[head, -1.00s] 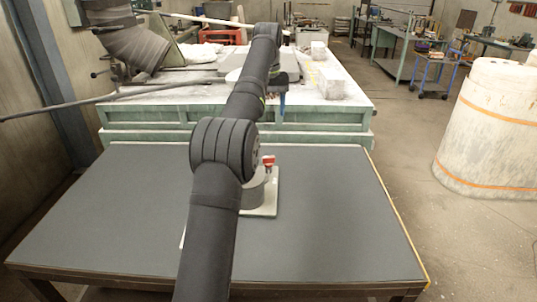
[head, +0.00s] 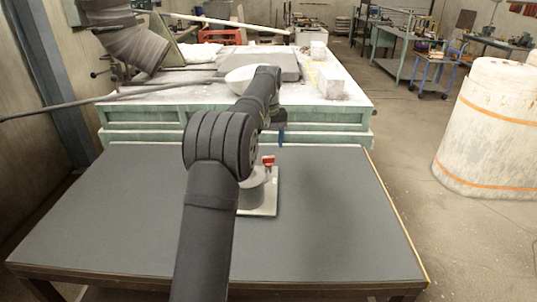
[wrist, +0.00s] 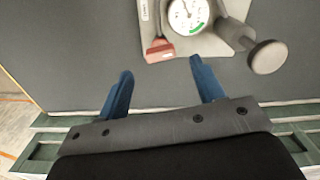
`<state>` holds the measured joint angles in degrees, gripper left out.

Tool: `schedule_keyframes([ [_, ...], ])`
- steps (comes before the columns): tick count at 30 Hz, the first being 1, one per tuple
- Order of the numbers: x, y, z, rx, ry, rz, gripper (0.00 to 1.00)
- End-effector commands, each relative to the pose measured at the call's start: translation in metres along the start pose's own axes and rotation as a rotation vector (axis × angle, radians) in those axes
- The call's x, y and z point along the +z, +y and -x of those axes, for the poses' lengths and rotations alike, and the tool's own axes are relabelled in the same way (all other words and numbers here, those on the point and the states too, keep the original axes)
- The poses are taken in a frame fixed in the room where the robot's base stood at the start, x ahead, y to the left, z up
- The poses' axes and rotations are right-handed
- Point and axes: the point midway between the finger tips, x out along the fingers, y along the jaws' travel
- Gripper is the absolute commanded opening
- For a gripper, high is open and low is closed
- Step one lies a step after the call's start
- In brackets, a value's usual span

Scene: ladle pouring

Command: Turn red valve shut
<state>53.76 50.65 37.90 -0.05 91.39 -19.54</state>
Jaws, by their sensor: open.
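The red valve handle (head: 268,161) sits on a grey fitting on a pale base plate (head: 262,208) in the middle of the table. My arm hides part of the fitting in the head view. In the wrist view the red handle (wrist: 159,50) is at the top centre, beside a round white gauge (wrist: 188,14) and a grey round knob (wrist: 267,56). My gripper (wrist: 160,80) is open and empty, with its two blue fingers apart and short of the handle. In the head view a blue finger shows above and just right of the red handle.
The dark grey table top (head: 330,215) is clear around the base plate. Behind it stands a green-sided bench (head: 330,120) with white blocks on top. A large wrapped white drum (head: 493,130) stands on the floor at the right.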

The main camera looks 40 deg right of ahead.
Motion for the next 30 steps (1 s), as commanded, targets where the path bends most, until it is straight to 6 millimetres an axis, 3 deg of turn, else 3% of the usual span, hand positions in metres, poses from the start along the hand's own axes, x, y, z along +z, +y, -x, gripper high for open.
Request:
schedule_keyframes([
  [3, 0.001, 0.0, -0.022, 0.0, -0.002, 0.0, 0.62],
  [9, 0.0, 0.0, -0.045, 0.0, 0.0, -0.001, 0.62],
  [20, 0.0, 0.0, -0.051, 0.001, 0.001, -0.001, 0.62],
  [27, 0.0, 0.0, -0.051, 0.001, 0.001, -0.001, 0.19],
  [30, 0.0, 0.0, -0.051, 0.001, 0.001, -0.003, 0.17],
])
